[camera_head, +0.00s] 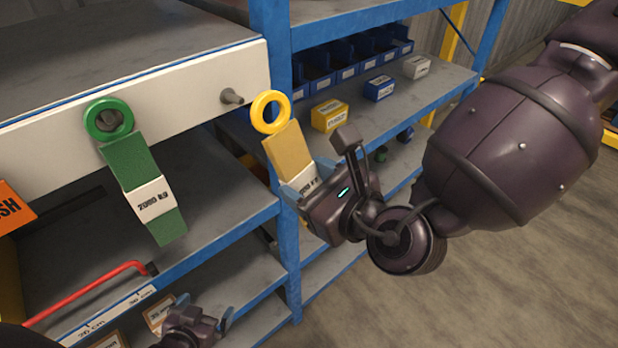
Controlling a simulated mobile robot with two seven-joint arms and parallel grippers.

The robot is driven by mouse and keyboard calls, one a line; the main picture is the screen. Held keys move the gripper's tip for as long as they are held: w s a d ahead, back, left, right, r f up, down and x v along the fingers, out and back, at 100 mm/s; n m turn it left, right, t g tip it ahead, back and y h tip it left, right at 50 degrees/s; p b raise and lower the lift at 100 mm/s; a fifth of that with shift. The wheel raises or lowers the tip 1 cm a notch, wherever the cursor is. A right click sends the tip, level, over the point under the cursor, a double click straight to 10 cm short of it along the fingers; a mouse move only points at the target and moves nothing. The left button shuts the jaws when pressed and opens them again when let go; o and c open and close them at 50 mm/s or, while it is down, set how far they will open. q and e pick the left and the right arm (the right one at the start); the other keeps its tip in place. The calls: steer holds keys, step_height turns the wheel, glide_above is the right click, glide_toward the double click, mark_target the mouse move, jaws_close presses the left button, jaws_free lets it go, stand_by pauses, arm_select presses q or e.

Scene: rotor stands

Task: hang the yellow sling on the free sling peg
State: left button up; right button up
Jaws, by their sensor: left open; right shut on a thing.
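The yellow sling (285,147) has a yellow ring (271,112) at its top and a tan strap below. My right gripper (305,182) is shut on the lower strap, over part of its label, and holds it tilted with the ring up. The free sling peg (232,97) sticks out bare from the white board, just left of the ring. The ring appears apart from it; the depth between them is hard to tell. A green sling (137,170) hangs by its ring on another peg further left. My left gripper (206,311) is open and empty, low at the bottom left.
A blue shelf post (273,40) stands behind the yellow ring. Yellow (330,116), blue and white boxes and blue bins sit on the shelf behind. A red bent rod (90,290) lies on the lower shelf. An orange sign (12,208) is at the left edge.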

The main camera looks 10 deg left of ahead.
steer(key=shift+w+a, duration=0.1)
steer(key=shift+b+x, duration=0.45)
steer(key=shift+x, duration=0.95)
steer(key=shift+b+x, duration=0.35)
steer(key=shift+x, duration=0.55)
steer(key=shift+a, duration=0.1)
steer(key=shift+w+a, duration=0.1)
steer(key=shift+w, duration=0.1)
steer(key=shift+w+a, duration=0.15)
steer(key=shift+a, duration=0.1)
steer(key=shift+a+f, duration=0.1)
steer(key=shift+w+a+f, duration=0.1)
steer(key=shift+w+a, duration=0.25)
